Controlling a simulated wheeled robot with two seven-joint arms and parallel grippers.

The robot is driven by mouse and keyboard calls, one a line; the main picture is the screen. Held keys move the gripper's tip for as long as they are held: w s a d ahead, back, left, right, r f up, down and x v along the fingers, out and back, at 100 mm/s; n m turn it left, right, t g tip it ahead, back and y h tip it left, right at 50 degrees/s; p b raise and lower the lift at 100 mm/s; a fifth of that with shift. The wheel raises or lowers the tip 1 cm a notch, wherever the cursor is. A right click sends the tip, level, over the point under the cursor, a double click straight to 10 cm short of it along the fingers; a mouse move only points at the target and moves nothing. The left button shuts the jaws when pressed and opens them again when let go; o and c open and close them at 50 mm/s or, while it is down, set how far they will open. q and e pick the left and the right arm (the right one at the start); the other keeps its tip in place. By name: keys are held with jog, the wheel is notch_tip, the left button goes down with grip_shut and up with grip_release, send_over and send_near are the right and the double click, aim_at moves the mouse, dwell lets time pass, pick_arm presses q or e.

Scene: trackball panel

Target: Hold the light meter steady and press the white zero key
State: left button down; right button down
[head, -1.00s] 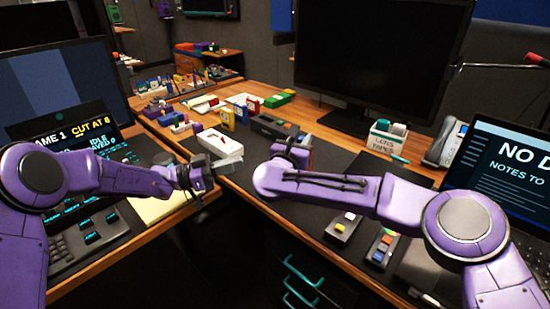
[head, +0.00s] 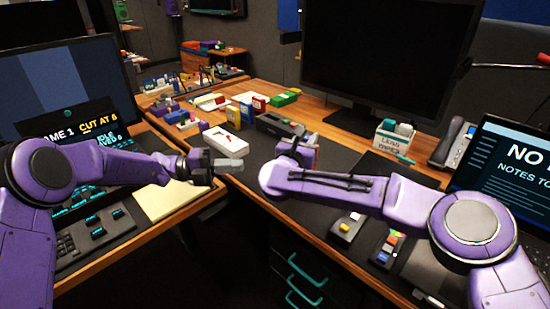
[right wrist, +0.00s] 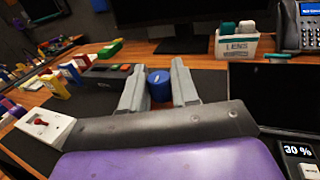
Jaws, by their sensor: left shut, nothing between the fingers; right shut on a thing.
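My right gripper (head: 300,150) is over the dark mat in the middle of the desk. My left gripper (head: 232,165) is shut and empty, level, in front of the white switch box (head: 227,139). I cannot tell surely which thing is the light meter. A dark device reading "30 %" (right wrist: 299,151), with a white part below its display, shows at the lower right of the right wrist view.
A large monitor (head: 385,50), a labelled white bin (head: 394,140) and a phone (head: 458,143) stand behind. Several coloured blocks line the back left. A dark gap lies below the desk's front edge.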

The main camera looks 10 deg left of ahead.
pick_arm(q)
jog(key=w+x, duration=0.2)
jog(key=x, duration=1)
jog(key=shift+w, duration=0.4)
jog(key=shift+w+d, duration=0.65)
jog(key=shift+w, duration=0.15)
jog(key=s+v, duration=0.2)
jog(key=v, duration=1.1)
jog(key=shift+s, duration=0.35)
